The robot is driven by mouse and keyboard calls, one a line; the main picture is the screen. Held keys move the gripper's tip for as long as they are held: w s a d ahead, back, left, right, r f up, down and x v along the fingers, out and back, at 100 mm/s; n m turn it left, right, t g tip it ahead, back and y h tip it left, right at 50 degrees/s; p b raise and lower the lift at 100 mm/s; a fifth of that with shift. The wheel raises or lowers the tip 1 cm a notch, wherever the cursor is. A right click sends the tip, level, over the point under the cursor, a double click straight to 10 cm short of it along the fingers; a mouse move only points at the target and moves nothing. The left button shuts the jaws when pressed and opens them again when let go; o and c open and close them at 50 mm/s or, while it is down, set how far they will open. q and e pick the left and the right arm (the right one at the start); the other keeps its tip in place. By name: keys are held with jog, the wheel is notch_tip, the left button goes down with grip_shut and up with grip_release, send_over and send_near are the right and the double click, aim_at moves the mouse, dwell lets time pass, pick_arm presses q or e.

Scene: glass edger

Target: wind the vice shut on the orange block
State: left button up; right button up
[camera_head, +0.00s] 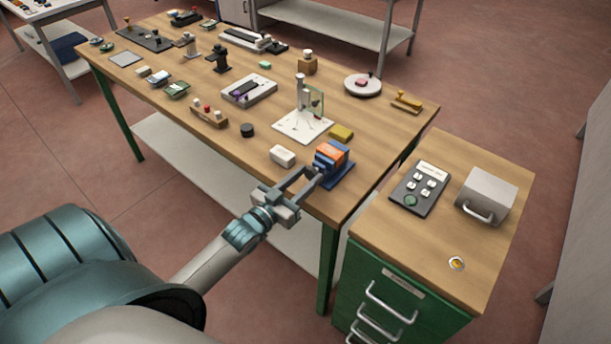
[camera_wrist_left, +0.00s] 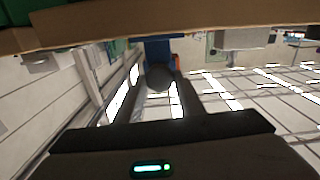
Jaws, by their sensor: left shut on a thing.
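The blue vice (camera_head: 337,172) stands near the front right corner of the wooden table. The orange block (camera_head: 331,152) sits in the top of the vice between its jaws; I cannot tell whether a gap is left. My left gripper (camera_head: 318,175) reaches the front of the vice and is shut on its handle, which the fingers mostly hide. In the left wrist view, a dark round handle end (camera_wrist_left: 160,77) sits between the fingertips, with the blue vice (camera_wrist_left: 158,50) behind it and a sliver of orange beside it. My right gripper is not in view.
A white block (camera_head: 282,155) lies just left of the vice, and a yellow block (camera_head: 341,132) lies behind it. A white base with a glass pane (camera_head: 301,127) stands further back.

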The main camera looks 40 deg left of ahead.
pick_arm(q)
jog(key=shift+f+m, duration=0.1)
jog(key=shift+m, duration=0.7)
jog(key=o, duration=1)
jog(key=shift+o, duration=0.2)
jog(key=shift+s, duration=0.15)
jog(key=shift+s, duration=0.55)
jog(key=s+a+b, duration=0.1)
jog(key=s+b, duration=0.4)
jog(key=s, duration=1.1)
jog(key=shift+a, duration=0.15)
